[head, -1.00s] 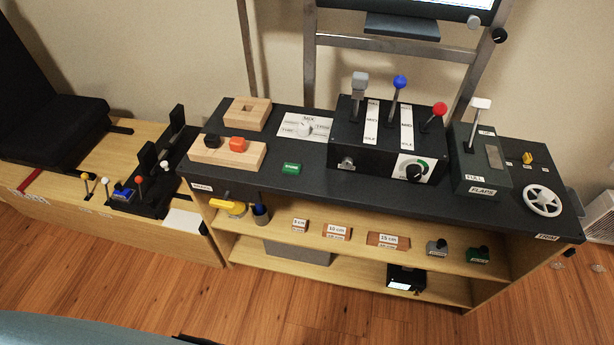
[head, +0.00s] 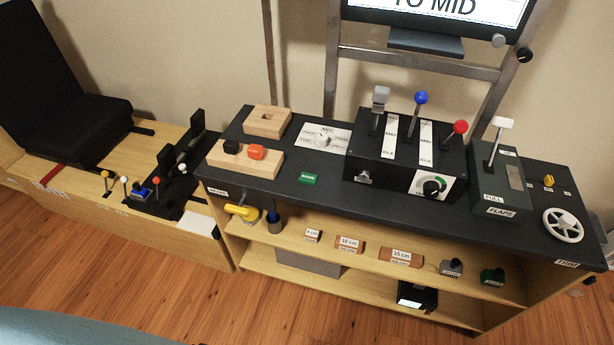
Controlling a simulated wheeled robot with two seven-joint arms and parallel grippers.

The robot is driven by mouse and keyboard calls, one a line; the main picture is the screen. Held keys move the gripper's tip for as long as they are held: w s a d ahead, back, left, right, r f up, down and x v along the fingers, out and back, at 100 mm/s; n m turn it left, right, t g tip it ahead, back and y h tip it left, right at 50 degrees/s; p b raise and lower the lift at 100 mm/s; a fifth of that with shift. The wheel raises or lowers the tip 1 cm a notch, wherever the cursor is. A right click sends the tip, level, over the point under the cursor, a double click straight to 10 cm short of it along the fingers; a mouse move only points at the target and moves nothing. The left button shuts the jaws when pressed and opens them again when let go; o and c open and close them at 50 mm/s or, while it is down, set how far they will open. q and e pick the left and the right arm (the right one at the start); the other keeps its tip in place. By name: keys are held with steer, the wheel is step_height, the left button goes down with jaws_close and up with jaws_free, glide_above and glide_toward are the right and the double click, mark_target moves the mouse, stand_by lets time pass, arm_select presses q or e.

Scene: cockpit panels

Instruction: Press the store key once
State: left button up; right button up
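No key in view carries a lettering that I can read as "store". A small green key-like block (head: 308,178) with tiny pale lettering sits on the dark console top (head: 330,197), near its front edge. A black knob (head: 231,146) and an orange-red knob (head: 256,152) sit on a wooden block to its left. Neither of my grippers is in view, and nothing touches the green block.
The black lever box (head: 375,170) stands right of the green block, with grey, blue and red levers. A flaps box (head: 498,192) and a white wheel (head: 563,225) are further right. A screen (head: 440,10) shows "TO MID". A black seat (head: 85,125) is at left.

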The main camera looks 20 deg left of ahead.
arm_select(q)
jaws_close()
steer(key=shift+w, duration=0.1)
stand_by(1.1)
